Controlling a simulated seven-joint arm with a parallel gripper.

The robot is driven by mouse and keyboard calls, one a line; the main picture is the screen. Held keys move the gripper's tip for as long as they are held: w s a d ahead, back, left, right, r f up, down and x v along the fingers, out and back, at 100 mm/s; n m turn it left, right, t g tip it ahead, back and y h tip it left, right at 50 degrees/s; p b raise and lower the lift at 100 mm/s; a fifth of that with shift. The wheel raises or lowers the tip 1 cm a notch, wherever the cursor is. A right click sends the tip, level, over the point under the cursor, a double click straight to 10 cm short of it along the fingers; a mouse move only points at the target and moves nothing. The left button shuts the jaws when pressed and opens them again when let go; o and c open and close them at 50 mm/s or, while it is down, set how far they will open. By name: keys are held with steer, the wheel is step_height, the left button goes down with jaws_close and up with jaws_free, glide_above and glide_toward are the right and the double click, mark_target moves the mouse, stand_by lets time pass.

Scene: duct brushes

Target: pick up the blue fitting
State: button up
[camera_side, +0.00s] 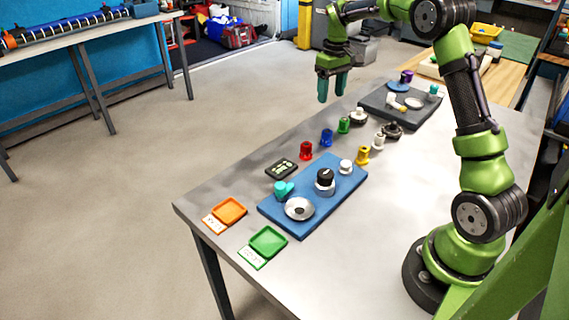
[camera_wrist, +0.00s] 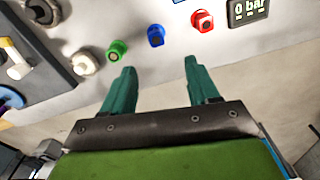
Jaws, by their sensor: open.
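The blue fitting (camera_side: 326,138) stands on the grey table between the red fitting (camera_side: 305,151) and the green fitting (camera_side: 344,125). In the wrist view the blue fitting (camera_wrist: 156,36) lies beyond my fingertips, a little left of the middle of the gap between them. My gripper (camera_side: 333,98) has teal fingers pointing down and is open and empty. It is above the level of the table, apart from the fittings. In the wrist view my gripper (camera_wrist: 161,66) shows both fingers spread, with the green fitting (camera_wrist: 117,49) near the left fingertip and the red fitting (camera_wrist: 202,20) near the right.
A yellow fitting (camera_side: 362,156) and white and dark parts stand close by. A blue board (camera_side: 333,198) with knobs, a small display (camera_side: 282,168), an orange tray (camera_side: 230,210) and a green tray (camera_side: 268,242) lie nearer. A dark board (camera_side: 414,117) lies at the far end.

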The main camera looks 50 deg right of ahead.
mark_target(327, 131)
steer(key=f, duration=0.3)
steer(key=f+n, duration=0.1)
steer(key=f, duration=0.2)
steer(key=f+n, duration=0.1)
steer(key=f, duration=0.2)
steer(key=shift+w+d+f, duration=0.3)
steer(key=shift+w+d, duration=0.05)
steer(key=shift+w, duration=0.05)
steer(key=shift+s+d+f, duration=0.1)
steer(key=shift+s+f, duration=0.05)
steer(key=shift+f, duration=2.55)
steer(key=shift+c, duration=0.2)
jaws_close()
